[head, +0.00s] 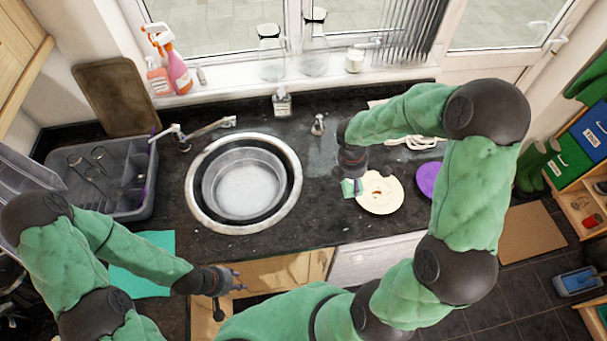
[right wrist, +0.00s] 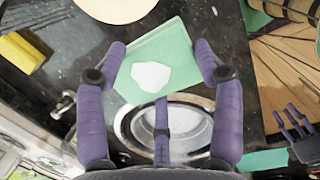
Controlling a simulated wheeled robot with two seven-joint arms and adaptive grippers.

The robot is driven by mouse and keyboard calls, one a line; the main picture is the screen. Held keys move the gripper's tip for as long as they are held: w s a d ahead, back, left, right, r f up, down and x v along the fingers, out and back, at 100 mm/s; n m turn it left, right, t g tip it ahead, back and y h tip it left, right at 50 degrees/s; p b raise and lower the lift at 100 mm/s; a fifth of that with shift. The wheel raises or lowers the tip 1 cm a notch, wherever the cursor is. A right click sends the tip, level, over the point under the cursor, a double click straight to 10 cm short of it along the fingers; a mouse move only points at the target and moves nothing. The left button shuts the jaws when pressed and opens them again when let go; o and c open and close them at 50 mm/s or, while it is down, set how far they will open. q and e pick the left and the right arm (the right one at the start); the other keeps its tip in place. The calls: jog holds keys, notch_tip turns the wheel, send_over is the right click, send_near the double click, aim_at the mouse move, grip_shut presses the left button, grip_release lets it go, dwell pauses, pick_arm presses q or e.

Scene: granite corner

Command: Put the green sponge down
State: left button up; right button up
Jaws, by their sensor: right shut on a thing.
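The green sponge (right wrist: 160,55) is a flat, pale green block with a white patch on its face. My right gripper (right wrist: 160,48) is shut on it, with purple fingers on both sides and one below. In the head view the green sponge (head: 348,188) shows small beneath my right gripper (head: 353,178), beside the cream plate's left edge. I cannot tell whether it touches the counter. My left gripper (head: 236,281) is empty, fingers apart, in front of the counter's front edge; it also shows in the right wrist view (right wrist: 290,128).
A round sink (head: 290,210) lies left of the sponge. The cream plate (head: 381,193) and a purple disc (head: 428,180) lie to its right. A yellow block (right wrist: 24,53) lies on the counter. A grey dish rack (head: 140,212) and teal mat (head: 150,285) are further left.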

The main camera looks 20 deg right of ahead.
jog(key=shift+w+a+f, duration=0.1)
jog(key=shift+w+a, duration=0.05)
jog(key=shift+w, duration=0.15)
jog(key=w+f, duration=0.3)
jog(key=w, duration=0.1)
jog(key=w+a+f, duration=0.1)
jog(key=w+f, duration=0.2)
jog(key=w, duration=0.1)
jog(key=w+f+p, duration=0.1)
jog(key=w+f, duration=0.2)
jog(key=w, duration=0.1)
jog(key=shift+w+a+f, duration=0.15)
jog(key=shift+w, duration=0.25)
jog(key=shift+w+f, duration=0.1)
jog(key=shift+f, duration=0.15)
jog(key=shift+w+f, duration=0.15)
jog(key=shift+f, duration=1.4)
jog(key=o, duration=1.1)
jog(key=shift+f, duration=0.1)
